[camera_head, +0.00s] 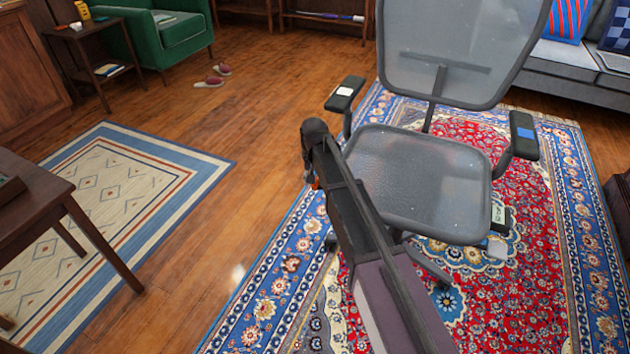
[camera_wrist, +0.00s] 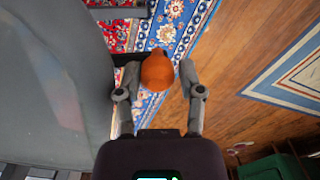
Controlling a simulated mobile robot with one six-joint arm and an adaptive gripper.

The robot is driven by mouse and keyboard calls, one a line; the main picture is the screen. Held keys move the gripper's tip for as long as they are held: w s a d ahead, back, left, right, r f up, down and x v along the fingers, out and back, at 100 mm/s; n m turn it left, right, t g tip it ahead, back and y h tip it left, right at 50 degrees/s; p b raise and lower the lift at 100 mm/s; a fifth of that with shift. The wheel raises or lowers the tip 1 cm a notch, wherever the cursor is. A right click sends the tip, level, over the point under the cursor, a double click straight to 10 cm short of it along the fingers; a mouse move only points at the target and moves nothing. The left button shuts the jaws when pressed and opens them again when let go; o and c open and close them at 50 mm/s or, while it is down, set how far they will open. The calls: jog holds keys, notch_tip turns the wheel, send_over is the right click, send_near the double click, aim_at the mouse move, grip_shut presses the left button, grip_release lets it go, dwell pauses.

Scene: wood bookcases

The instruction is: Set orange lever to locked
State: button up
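The orange lever (camera_wrist: 157,72) sits beside the grey chair seat (camera_wrist: 50,85) in the wrist view, with a rounded end facing me. My gripper (camera_wrist: 161,76) is open, with one finger on each side of the lever. The left fingertip is close to the lever, and a small gap shows at the right one. I cannot tell whether either touches. In the head view the office chair (camera_head: 420,180) stands on a rug, and my arm reaches to the left of its seat. Only a sliver of orange (camera_head: 316,184) shows there by my gripper (camera_head: 309,178). The lever's base is mostly hidden.
The chair's armrests (camera_head: 345,93) rise on both sides of the seat. A white label (camera_head: 501,215) and a pale knob (camera_head: 496,248) are at its right edge. A wooden table (camera_head: 40,205) stands at left. Bare wood floor (camera_head: 235,130) lies left of the chair.

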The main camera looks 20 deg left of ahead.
jog(key=shift+r, duration=0.15)
jog(key=c, duration=0.3)
jog(key=shift+w+a+r+p, duration=0.1)
jog(key=shift+w+r+p, duration=0.05)
jog(key=shift+p, duration=0.25)
grip_shut()
notch_tip(320, 180, up, 10)
jog(key=w+a+n+t+y+p, duration=0.1)
jog(key=w+n+t+p, duration=0.1)
jog(key=p, duration=0.7)
jog(key=shift+w+r+t+y, duration=0.15)
jog(key=shift+w+t+y, duration=0.2)
jog(key=shift+t, duration=0.45)
jog(key=shift+s, duration=0.1)
